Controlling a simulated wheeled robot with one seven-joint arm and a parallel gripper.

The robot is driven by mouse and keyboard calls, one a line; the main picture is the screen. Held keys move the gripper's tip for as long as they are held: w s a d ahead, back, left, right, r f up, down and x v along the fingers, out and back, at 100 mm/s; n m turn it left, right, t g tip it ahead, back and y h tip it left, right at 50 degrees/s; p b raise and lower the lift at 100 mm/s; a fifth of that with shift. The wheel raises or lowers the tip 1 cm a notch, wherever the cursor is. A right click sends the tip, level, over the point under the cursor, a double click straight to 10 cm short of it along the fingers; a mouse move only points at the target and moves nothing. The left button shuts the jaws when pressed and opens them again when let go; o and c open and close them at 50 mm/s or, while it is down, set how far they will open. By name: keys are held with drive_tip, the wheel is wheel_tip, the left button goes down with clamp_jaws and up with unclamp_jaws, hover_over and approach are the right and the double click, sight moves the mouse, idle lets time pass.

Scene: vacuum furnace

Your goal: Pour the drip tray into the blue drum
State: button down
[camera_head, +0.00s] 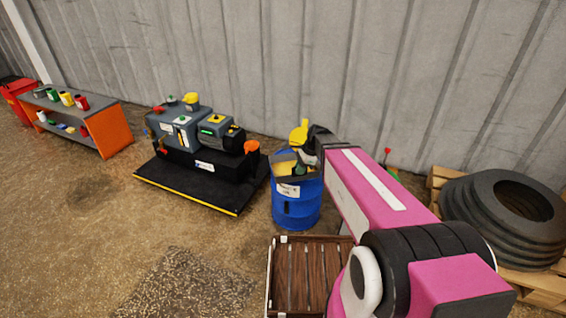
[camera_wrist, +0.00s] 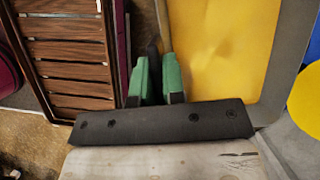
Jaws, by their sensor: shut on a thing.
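The blue drum (camera_head: 297,205) stands upright on the floor in the middle of the head view, with a white label on its side. My gripper (camera_wrist: 160,78) has green fingertips, shut on the grey rim of the drip tray (camera_wrist: 272,105). The tray's inside looks yellow in the wrist view; I cannot tell liquid from bare surface. In the head view the tray (camera_head: 283,167) shows at the drum's top, and my arm reaches over to it from the right. The tray and gripper hide most of the drum's opening. The tray's exact tilt is unclear.
A yellow funnel-like thing (camera_head: 298,133) shows behind the tray. A grey pump unit (camera_head: 180,130) stands left on a black base (camera_head: 190,187). A slatted wooden rack (camera_head: 309,270) is in front of the drum. Stacked tyres (camera_head: 510,215) are at right. The left foreground floor is clear.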

sight(283, 166)
drive_tip(key=w+a+m+t, duration=0.1)
drive_tip(key=a+m, duration=0.1)
drive_tip(key=w+a+m+t, duration=0.1)
drive_tip(key=w+a+m, duration=0.1)
drive_tip(key=a, duration=0.1)
drive_tip(key=w+a+m, duration=0.1)
drive_tip(key=a+m, duration=0.1)
drive_tip(key=m, duration=0.1)
drive_tip(key=shift+w+a+t, duration=0.15)
drive_tip(key=shift+w+t, duration=0.2)
drive_tip(key=shift+t, duration=0.05)
drive_tip(key=shift+f, duration=1.3)
drive_tip(key=shift+w+f+g, duration=0.2)
drive_tip(key=shift+g, duration=0.1)
drive_tip(key=shift+w+d+r+m+g+y, duration=0.1)
drive_tip(key=shift+w+r+m+g+y, duration=0.1)
drive_tip(key=shift+r+g, duration=0.2)
drive_tip(key=shift+w+d+r+m+g+y, duration=0.1)
drive_tip(key=shift+r+m+g, duration=0.15)
drive_tip(key=shift+r, duration=0.25)
drive_tip(key=shift+w+d+r+g+y, duration=0.15)
drive_tip(key=shift+w+r+g+y, duration=0.15)
drive_tip(key=shift+r+g, duration=0.35)
drive_tip(key=shift+w+d+r+g+y, duration=0.2)
drive_tip(key=shift+w+r+g, duration=0.2)
drive_tip(key=shift+r, duration=0.4)
